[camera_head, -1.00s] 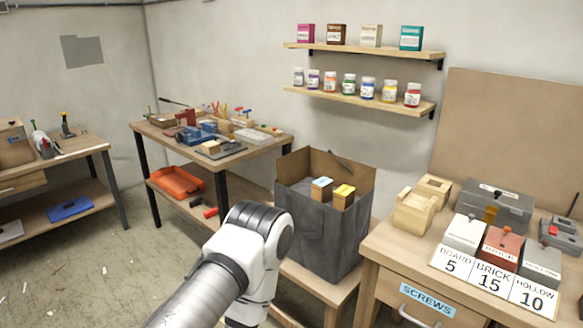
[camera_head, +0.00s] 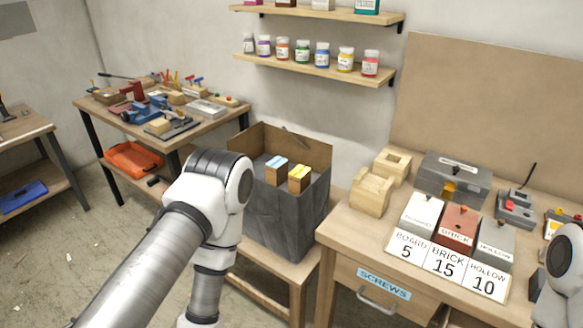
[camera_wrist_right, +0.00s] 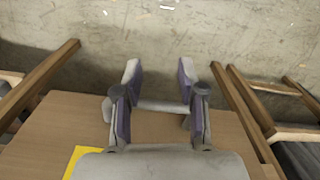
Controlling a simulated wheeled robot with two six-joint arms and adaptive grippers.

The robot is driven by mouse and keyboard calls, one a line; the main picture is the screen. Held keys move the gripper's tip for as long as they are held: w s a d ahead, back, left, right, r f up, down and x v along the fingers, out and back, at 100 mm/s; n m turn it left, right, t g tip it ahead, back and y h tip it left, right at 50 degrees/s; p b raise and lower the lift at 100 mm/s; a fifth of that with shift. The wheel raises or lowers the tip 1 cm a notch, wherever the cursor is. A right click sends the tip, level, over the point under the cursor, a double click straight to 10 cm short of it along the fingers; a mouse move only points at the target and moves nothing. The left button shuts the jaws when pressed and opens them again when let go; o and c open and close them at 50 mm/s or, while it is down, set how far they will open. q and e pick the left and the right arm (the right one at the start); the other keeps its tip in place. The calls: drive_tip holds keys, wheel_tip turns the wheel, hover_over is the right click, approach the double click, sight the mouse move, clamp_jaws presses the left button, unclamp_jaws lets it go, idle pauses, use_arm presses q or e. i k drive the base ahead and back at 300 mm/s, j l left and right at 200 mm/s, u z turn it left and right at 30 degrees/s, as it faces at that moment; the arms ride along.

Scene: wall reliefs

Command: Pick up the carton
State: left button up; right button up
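A large open-topped carton (camera_head: 285,213), dark grey outside and brown inside, stands on a low wooden bench in the head view. Two small box-shaped cartons sit inside it, one with a blue top (camera_head: 276,172) and one with a yellow top (camera_head: 299,179). My left arm is in front of the large carton's left side and hides part of it; its gripper is out of frame. My right arm shows at the right edge. In the right wrist view, my right gripper (camera_wrist_right: 158,78) is open, fingers apart, with a pale bar visible between them that I cannot identify.
A workbench (camera_head: 345,222) with a SCREWS drawer, labelled blocks and a grey toolbox (camera_head: 452,178) stands right of the carton. A cluttered tool table (camera_head: 205,128) is behind left. Shelves (camera_head: 315,68) with jars hang above. Open floor lies at lower left.

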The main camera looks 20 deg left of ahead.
sight(300, 179)
drive_tip(key=k+l+z, duration=0.1)
drive_tip(key=k+z, duration=0.35)
drive_tip(key=j+z, duration=0.4)
drive_tip(key=i+j+z, duration=0.1)
drive_tip(key=j+z, duration=0.65)
drive_tip(key=k+j+z, duration=0.1)
drive_tip(key=j+z, duration=0.15)
drive_tip(key=z, duration=0.15)
drive_tip(key=k+j, duration=0.15)
drive_tip(key=j, duration=0.3)
drive_tip(key=k+j+z, duration=0.15)
drive_tip(key=j, duration=0.3)
drive_tip(key=k+j, duration=0.1)
drive_tip(key=j, duration=0.3)
drive_tip(key=k+j+z, duration=0.1)
drive_tip(key=j, duration=0.35)
drive_tip(key=k+j, duration=0.2)
drive_tip(key=j, duration=0.2)
drive_tip(key=k+j+z, duration=0.15)
drive_tip(key=j, duration=0.25)
drive_tip(key=k+j, duration=0.2)
drive_tip(key=j, duration=0.2)
drive_tip(key=k+j+z, duration=0.1)
drive_tip(key=j, duration=0.3)
drive_tip(key=k, duration=0.1)
